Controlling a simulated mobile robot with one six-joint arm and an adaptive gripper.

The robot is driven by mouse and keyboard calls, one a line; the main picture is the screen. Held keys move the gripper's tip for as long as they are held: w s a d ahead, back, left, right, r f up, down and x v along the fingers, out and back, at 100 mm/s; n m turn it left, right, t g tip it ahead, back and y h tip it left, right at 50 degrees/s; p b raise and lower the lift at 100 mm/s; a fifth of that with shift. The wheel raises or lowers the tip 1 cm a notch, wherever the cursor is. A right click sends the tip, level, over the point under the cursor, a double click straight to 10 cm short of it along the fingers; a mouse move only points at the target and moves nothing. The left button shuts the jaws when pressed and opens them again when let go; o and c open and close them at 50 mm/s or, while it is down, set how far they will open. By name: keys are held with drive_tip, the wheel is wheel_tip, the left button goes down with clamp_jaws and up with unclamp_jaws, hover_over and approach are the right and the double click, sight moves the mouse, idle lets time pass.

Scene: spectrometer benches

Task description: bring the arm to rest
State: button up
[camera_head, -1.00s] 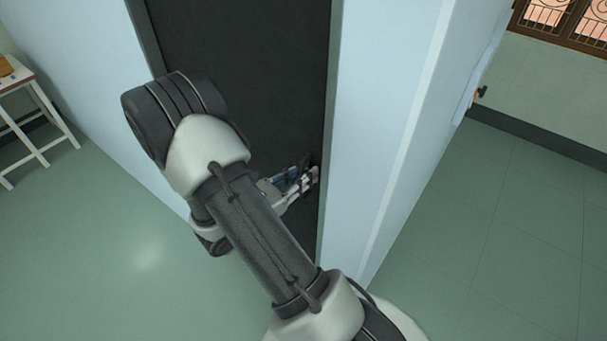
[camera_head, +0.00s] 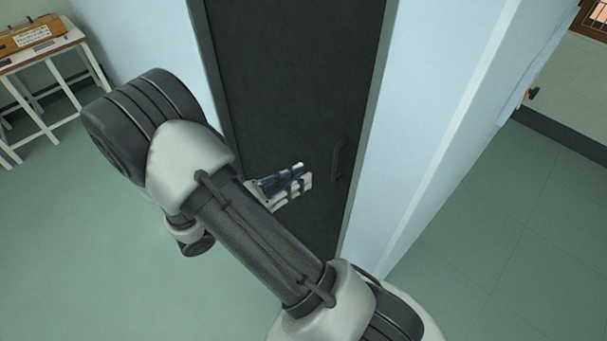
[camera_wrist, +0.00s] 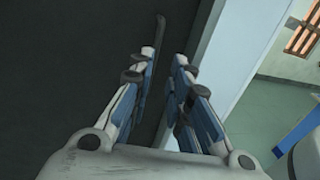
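My arm reaches from the lower right toward the upper left in the head view and bends back toward a dark door. My gripper (camera_head: 303,178) is in front of the door (camera_head: 280,70), left of its dark upright handle (camera_head: 338,158) and apart from it in the picture. In the wrist view, my gripper (camera_wrist: 165,55) shows two blue and white fingers with a narrow gap between the tips. Nothing is seen between them. The handle (camera_wrist: 160,32) shows just beyond the left fingertip.
A pale blue wall (camera_head: 435,110) flanks the door. A white bench (camera_head: 72,38) with a wooden-coloured box (camera_head: 38,32) stands at upper left. Green floor (camera_head: 80,240) is clear at left. A barred window (camera_head: 594,18) is at upper right.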

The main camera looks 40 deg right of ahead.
idle(0.4)
drive_tip(key=s+a+r+m+g+y, duration=0.2)
drive_tip(key=s+a+r+m+y, duration=0.2)
drive_tip(key=s+r+m+y, duration=0.45)
drive_tip(key=s+a+r+m+t+y, duration=0.1)
drive_tip(key=a+r+m+t+y, duration=0.2)
drive_tip(key=a, duration=0.3)
drive_tip(key=s+a+r+m+t+y, duration=0.2)
drive_tip(key=a+m+t+y, duration=0.3)
drive_tip(key=a+t+y, duration=0.1)
drive_tip(key=shift+r, duration=0.4)
drive_tip(key=shift+s, duration=0.2)
idle(0.4)
